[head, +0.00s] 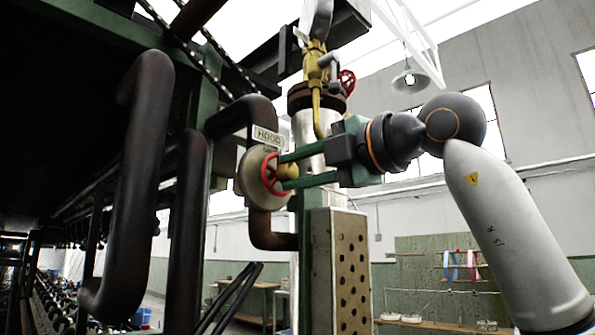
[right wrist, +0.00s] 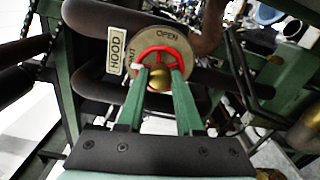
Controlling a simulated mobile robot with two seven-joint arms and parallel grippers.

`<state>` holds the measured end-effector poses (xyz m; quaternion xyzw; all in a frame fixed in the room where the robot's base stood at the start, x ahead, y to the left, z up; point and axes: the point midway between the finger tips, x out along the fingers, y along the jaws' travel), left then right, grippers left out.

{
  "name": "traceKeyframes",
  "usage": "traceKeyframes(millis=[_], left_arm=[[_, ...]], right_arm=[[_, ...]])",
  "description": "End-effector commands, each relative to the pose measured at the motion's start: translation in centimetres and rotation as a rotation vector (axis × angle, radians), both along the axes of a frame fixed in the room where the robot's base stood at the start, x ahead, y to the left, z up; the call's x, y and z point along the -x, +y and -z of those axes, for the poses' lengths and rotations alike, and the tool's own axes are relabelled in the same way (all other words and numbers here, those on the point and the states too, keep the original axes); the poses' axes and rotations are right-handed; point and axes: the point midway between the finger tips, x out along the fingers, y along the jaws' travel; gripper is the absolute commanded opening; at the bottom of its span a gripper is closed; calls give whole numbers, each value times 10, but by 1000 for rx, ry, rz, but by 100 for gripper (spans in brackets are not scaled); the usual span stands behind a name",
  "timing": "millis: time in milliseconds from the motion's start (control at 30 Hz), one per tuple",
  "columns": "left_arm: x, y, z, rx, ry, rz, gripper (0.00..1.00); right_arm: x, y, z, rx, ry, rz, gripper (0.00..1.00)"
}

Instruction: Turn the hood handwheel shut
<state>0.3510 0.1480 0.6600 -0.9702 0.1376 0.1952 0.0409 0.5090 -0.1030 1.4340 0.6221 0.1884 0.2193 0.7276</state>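The hood handwheel (head: 268,174) is a small red wheel on a round pale dial plate (head: 246,180), under a "HOOD" sign (head: 267,136). In the right wrist view the wheel (right wrist: 160,51) shows in front of the dial, with "OPEN" at the upper right and partly covered lettering ending in "UT" at the left. My right gripper (head: 286,171) has its two green fingers apart at the wheel, one each side of a brass knob (right wrist: 159,79) at its middle. Whether the fingertips touch the rim or knob is unclear. My left gripper is out of view.
Thick dark pipes (head: 145,170) stand left of the dial. A brass valve with another red handwheel (head: 347,82) is above my right gripper. A perforated metal box (head: 350,270) stands below it. Open room lies toward the far wall.

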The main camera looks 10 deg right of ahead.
Motion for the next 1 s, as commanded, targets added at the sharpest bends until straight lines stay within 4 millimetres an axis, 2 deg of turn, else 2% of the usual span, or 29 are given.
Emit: traceKeyframes(millis=[33, 167, 467, 800, 1000], left_arm=[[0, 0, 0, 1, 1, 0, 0], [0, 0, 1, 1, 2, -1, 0], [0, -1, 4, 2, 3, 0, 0], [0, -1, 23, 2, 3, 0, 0], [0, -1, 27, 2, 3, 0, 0]], right_arm=[[0, 0, 1, 1, 2, -1, 41], [0, 0, 0, 2, -1, 0, 55], [4, -3, 1, 1, -4, 2, 55], [45, -31, 1, 0, -5, 2, 55], [58, -39, 0, 2, -4, 2, 55]])
